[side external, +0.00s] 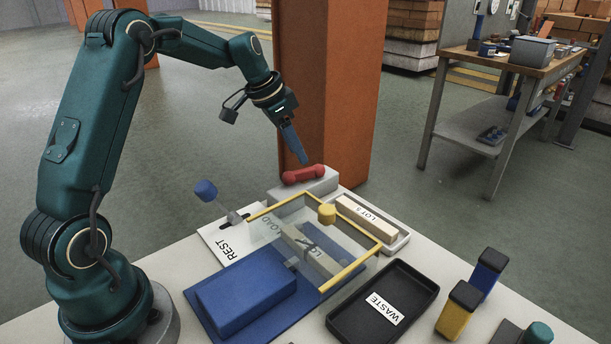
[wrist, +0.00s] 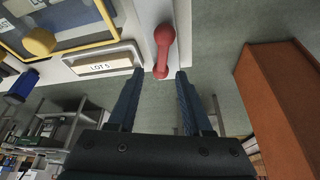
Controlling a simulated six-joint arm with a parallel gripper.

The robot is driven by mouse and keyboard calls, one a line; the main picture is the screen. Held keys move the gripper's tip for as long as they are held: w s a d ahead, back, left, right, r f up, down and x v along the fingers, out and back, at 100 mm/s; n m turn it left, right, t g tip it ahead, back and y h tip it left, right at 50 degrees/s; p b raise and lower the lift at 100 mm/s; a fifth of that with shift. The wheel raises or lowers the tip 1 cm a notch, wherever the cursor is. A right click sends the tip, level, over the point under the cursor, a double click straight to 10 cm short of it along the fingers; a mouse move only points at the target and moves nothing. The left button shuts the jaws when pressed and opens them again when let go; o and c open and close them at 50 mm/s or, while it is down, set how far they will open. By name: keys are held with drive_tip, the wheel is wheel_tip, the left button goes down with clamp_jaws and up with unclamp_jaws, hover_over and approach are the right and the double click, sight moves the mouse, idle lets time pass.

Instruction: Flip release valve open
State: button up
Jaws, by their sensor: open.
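A red dumbbell-shaped handle (side external: 303,174) lies across a pale grey block (side external: 318,187) at the table's far edge. No label naming a release valve can be read. The handle also shows in the wrist view (wrist: 164,48), its near end between and just beyond my fingertips. My gripper (side external: 302,158) is open and empty, pointing down just above the handle, with no clear contact. A lever with a blue knob (side external: 206,190) leans up at the left, beside the REST plate (side external: 222,242).
A clear guard with a yellow frame (side external: 352,272) and yellow knob (side external: 327,213) stands mid-table over a grey piece. Around it are a LOT 5 block (side external: 368,217) in a tray, a blue block (side external: 240,296), a black WASTE tray (side external: 415,280) and an orange column (side external: 335,80) behind.

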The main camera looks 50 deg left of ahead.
sight(303, 170)
drive_tip(key=shift+a+f, duration=0.2)
drive_tip(key=shift+f, duration=0.35)
drive_tip(key=shift+x, duration=2.25)
clamp_jaws()
